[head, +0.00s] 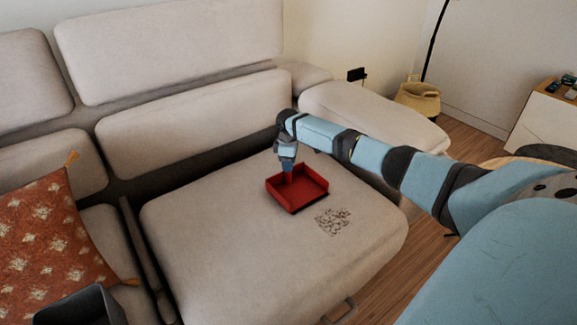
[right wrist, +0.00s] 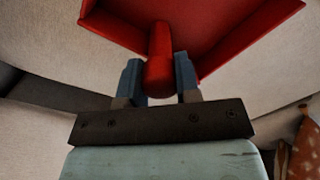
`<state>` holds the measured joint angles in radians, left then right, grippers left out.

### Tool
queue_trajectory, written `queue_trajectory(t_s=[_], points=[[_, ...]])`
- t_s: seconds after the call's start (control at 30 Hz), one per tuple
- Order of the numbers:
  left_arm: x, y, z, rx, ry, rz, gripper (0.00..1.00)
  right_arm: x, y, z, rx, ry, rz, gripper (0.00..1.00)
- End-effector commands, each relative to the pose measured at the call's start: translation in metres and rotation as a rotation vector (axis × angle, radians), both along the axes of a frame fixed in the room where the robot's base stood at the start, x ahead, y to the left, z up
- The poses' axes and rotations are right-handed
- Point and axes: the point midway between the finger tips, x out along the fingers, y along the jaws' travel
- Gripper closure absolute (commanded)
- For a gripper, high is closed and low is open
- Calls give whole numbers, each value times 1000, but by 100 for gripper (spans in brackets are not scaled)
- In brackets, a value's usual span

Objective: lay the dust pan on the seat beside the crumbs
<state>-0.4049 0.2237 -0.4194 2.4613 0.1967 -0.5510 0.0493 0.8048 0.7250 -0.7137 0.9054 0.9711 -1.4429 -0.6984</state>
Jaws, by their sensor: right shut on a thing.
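The red dust pan (head: 304,190) is on or just above the sofa seat (head: 210,230), its open edge facing the crumbs; I cannot tell if it touches the seat. The dark crumbs (head: 334,221) lie in a patch on the seat, just right of and nearer than the pan. My right gripper (head: 287,168) comes down at the pan's back and is shut on its handle. In the right wrist view the red handle (right wrist: 160,70) sits between the two fingers (right wrist: 160,82). My left gripper is not in view.
An orange patterned cushion (head: 50,240) leans at the left of the sofa. A dark grey box-like thing (head: 82,308) shows at the bottom left. The back cushions (head: 190,120) stand behind the seat. A woven basket (head: 418,99) is on the floor at the back right. The seat's left part is clear.

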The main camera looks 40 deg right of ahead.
Motion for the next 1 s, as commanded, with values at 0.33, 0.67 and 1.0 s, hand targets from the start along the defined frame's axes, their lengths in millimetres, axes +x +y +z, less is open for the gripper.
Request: queue_trajectory(t_s=[0.33,0.67,1.0], points=[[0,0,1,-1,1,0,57,0,0,-1,1,-1,0,60],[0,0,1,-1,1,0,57,0,0,-1,1,-1,-1,44],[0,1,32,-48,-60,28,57,1,0,51,1,-3,-1,44]])
